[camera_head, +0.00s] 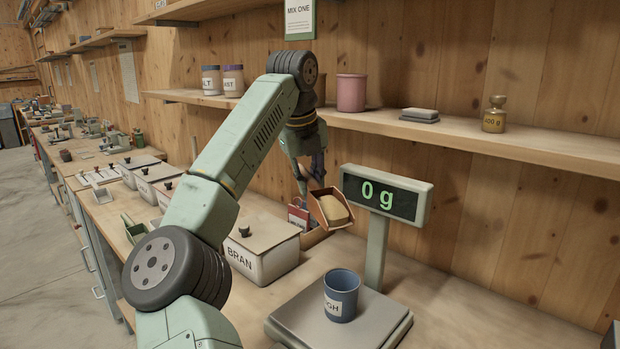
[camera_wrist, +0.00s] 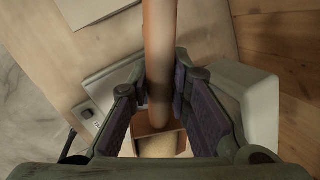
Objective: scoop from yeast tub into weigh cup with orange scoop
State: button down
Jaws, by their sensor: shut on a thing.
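In the wrist view my gripper's fingers (camera_wrist: 160,100) are on either side of the orange handle (camera_wrist: 159,45). Tan material (camera_head: 333,208) lies in the scoop's bowl; it also shows in the wrist view (camera_wrist: 160,147). The weigh cup (camera_head: 338,304), blue with a partly turned label, stands upright on the scale plate. I see no readable yeast label, so I cannot tell which container is the yeast tub.
The scale display (camera_head: 386,195) reads 0 g on a post behind the scale plate (camera_head: 290,318). A lidded BRAN tub (camera_head: 275,263) stands to the left. A shelf (camera_head: 450,135) with a pink canister (camera_head: 351,93) and a brass weight (camera_head: 494,118) runs above.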

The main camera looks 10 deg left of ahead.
aim_at(320, 186)
jog(key=shift+f, duration=2.9)
jog(key=shift+s+d+r+t+y+b, duration=0.35)
jog(key=shift+s+r+t+b, duration=0.2)
jog(key=shift+r+t, duration=0.15)
jog(key=shift+s+d+r+t+y+b, duration=0.3)
jog(key=shift+s+r+t+y+b, duration=0.2)
jog(key=shift+r, duration=0.25)
jog(key=shift+s+d+r+t+y+b, duration=0.3)
jog(key=shift+s+r+t+b, duration=0.2)
jog(key=shift+r+t, duration=0.25)
jog(key=shift+s+d+r+m+b, duration=0.2)
jog(key=shift+s+m+b, duration=0.05)
jog(key=shift+m+b, duration=0.05)
jog(key=shift+s+d+r+t+y+b, duration=0.55)
jog(key=shift+s+r+t+b, duration=0.25)
jog(key=shift+b, duration=1.1)
jog(key=shift+s+d+r+t+y+b, duration=0.5)
jog(key=shift+s+t+b, duration=0.35)
jog(key=shift+b, duration=1.05)
